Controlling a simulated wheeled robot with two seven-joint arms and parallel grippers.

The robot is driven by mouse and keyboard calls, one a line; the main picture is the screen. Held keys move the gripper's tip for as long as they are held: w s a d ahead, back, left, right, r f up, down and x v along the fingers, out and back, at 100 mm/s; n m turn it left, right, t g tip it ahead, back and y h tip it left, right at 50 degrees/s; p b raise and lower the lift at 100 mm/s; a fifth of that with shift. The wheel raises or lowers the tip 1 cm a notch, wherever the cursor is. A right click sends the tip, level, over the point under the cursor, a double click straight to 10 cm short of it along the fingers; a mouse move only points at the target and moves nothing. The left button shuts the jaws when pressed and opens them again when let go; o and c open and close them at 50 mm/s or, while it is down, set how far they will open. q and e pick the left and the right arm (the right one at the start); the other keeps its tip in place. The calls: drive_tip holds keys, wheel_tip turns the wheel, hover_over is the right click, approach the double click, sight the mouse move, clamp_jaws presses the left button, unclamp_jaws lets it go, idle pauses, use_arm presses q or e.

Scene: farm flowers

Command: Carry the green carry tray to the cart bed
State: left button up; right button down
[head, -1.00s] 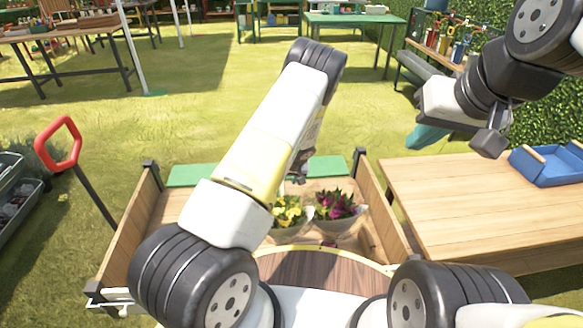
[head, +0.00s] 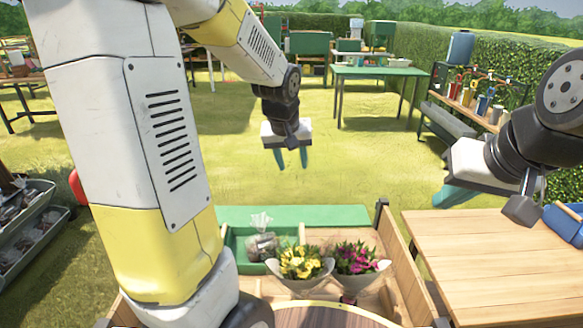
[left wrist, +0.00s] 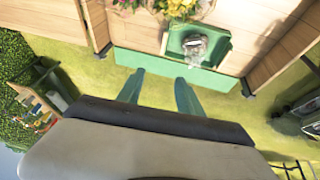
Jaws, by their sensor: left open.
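The green carry tray (head: 234,262) sits in the cart bed (head: 402,262), at its far left part, with a clear bag of brown contents (head: 262,246) in it. The tray, its near-left part hidden by my left arm, also shows in the left wrist view (left wrist: 222,49). My left gripper (head: 290,160) is open and empty, in the air beyond the cart's far end. In the left wrist view its fingers (left wrist: 158,90) are spread, apart from the tray. My right gripper (head: 455,193) hangs above the wooden table; its finger gap cannot be made out.
Yellow flowers (head: 300,262) and magenta flowers (head: 356,258) stand in the cart bed beside the tray. A green board (head: 335,214) lies across the cart's far end. A wooden table (head: 490,265) with a blue tray (head: 565,225) is at right. Grass beyond is open.

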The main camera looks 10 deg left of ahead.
use_arm(q)
drive_tip(key=s+r+m, duration=0.1)
drive_tip(key=s+r, duration=0.1)
drive_tip(key=s, duration=0.4)
drive_tip(key=s+d+r+m+t+h, duration=0.1)
drive_tip(key=s+r, duration=0.2)
drive_tip(key=s, duration=0.4)
drive_tip(key=s+d+r+m, duration=0.1)
drive_tip(key=s+r, duration=0.2)
drive_tip(key=s, duration=0.4)
drive_tip(key=shift+d+r+h, duration=0.15)
drive_tip(key=shift+r+h, duration=0.1)
drive_tip(key=shift+h, duration=0.15)
